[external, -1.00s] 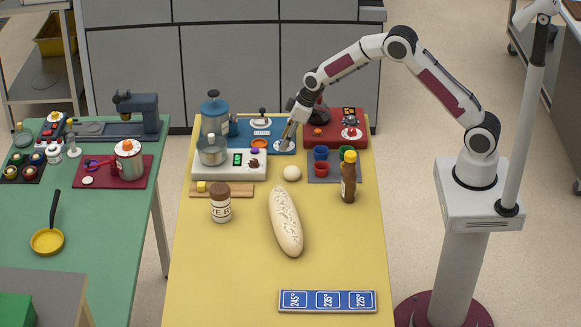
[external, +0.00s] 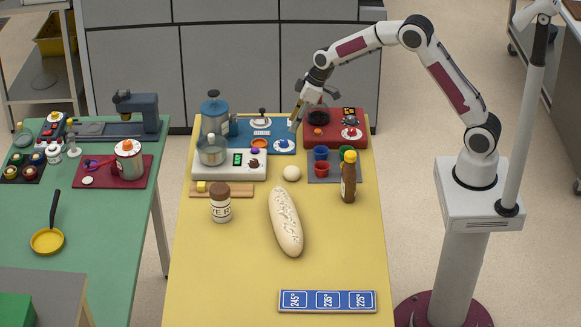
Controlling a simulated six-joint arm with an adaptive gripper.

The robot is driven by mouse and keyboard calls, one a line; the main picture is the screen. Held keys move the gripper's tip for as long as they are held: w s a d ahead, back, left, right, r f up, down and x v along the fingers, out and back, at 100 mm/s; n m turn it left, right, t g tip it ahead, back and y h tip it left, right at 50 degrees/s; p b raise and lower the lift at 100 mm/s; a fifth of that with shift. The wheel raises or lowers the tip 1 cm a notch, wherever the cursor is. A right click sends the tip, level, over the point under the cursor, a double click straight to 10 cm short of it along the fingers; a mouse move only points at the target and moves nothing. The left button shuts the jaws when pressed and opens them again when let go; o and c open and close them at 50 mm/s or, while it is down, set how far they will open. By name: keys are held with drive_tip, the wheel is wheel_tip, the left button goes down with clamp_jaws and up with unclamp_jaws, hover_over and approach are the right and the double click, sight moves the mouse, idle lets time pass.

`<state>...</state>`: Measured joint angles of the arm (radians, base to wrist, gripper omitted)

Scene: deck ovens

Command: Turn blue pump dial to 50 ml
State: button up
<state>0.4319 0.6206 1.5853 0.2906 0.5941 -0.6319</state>
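The blue pump (external: 215,118) stands at the back of the yellow table, a blue canister on a flat blue base (external: 268,135). A round white dial (external: 284,146) with a small blue part on it sits at the base's front right. Its scale and setting are too small to read. My gripper (external: 294,124) points down just above and behind the dial, apart from it as far as I can see. The fingers are too small to tell whether they are open or shut. I see nothing held.
A red unit (external: 345,128) stands close on the right, a white scale with a metal pot (external: 212,152) at the front left. Several small cups on a grey mat (external: 349,178), a dough ball (external: 292,173), a brown bottle (external: 348,178) and a loaf (external: 285,220) are nearer the front.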

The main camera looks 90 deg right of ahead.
drive_tip(key=shift+m+g+y, duration=0.3)
drive_tip(key=shift+m+g, duration=0.6)
drive_tip(key=s+f, duration=0.1)
drive_tip(key=s, duration=0.1)
drive_tip(key=s+a, duration=0.1)
drive_tip(key=s, duration=0.1)
drive_tip(key=s+a+f, duration=0.1)
drive_tip(key=shift+s+a+f, duration=0.25)
drive_tip(key=shift+s+f, duration=0.05)
drive_tip(key=shift+s, duration=0.1)
drive_tip(key=s+a+r, duration=0.5)
drive_tip(key=s, duration=0.2)
drive_tip(key=s+a+r+g, duration=0.1)
drive_tip(key=s+a+r, duration=0.4)
drive_tip(key=s, duration=0.3)
drive_tip(key=shift+s+a+r+m, duration=0.15)
drive_tip(key=shift+a+m, duration=0.15)
drive_tip(key=shift+m, duration=0.1)
